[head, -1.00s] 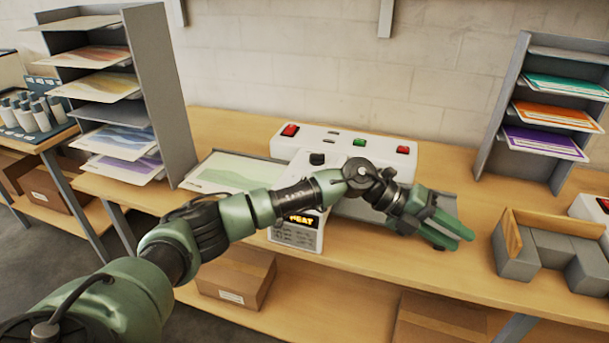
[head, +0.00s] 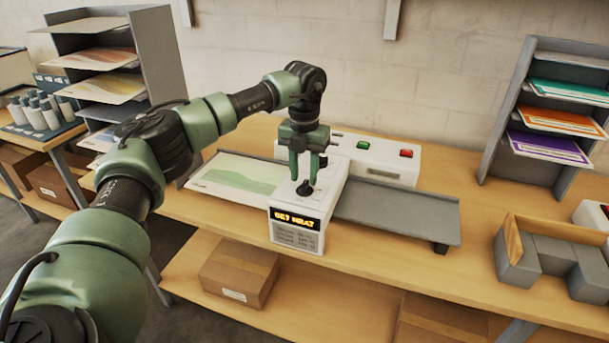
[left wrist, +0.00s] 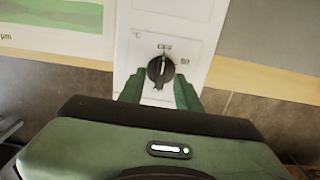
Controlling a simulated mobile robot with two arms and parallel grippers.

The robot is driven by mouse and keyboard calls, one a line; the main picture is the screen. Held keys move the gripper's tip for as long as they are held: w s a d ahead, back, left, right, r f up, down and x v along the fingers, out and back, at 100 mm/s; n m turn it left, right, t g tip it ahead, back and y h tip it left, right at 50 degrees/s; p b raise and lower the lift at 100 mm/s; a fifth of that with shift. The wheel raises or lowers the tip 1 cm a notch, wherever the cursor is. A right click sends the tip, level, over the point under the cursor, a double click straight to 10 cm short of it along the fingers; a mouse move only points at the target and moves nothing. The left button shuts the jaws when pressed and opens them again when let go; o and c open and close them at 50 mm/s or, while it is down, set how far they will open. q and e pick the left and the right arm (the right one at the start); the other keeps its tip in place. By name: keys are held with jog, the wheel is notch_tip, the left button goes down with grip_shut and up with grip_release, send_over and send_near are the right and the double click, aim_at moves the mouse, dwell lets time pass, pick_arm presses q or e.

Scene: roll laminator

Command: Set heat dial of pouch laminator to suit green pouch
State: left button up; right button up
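The white pouch laminator (head: 375,160) stands on the bench, its lit display (head: 297,219) reading "SET HEAT". Its black heat dial (head: 305,188) is on the top of the front panel. In the left wrist view the dial (left wrist: 160,69) has a pale pointer line running roughly up and down. My left gripper (head: 304,180) points down over the dial. Its fingers are apart, one on each side of the dial, with gaps visible. A sheet with a green wave print (head: 240,178) lies on the tray left of the laminator. My right gripper is not in view.
A grey output tray (head: 400,212) is on the laminator's right. A rack (head: 510,100) at right holds green, orange and purple packs (head: 565,120). A grey sorter (head: 550,255) stands at front right. A sheet rack (head: 155,55) stands at left.

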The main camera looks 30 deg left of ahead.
pick_arm(q)
jog(key=shift+f, duration=0.95)
grip_shut()
jog(key=shift+m, duration=0.5)
jog(key=m, duration=0.3)
jog(key=shift+m, duration=0.4)
jog(key=m, duration=0.5)
jog(key=shift+r+p, duration=0.1)
jog(key=shift+p, duration=0.25)
jog(key=m, duration=0.7)
jog(key=shift+w+m, duration=0.1)
jog(key=shift+m, duration=0.2)
jog(key=m, duration=0.6)
jog(key=shift+m, duration=0.4)
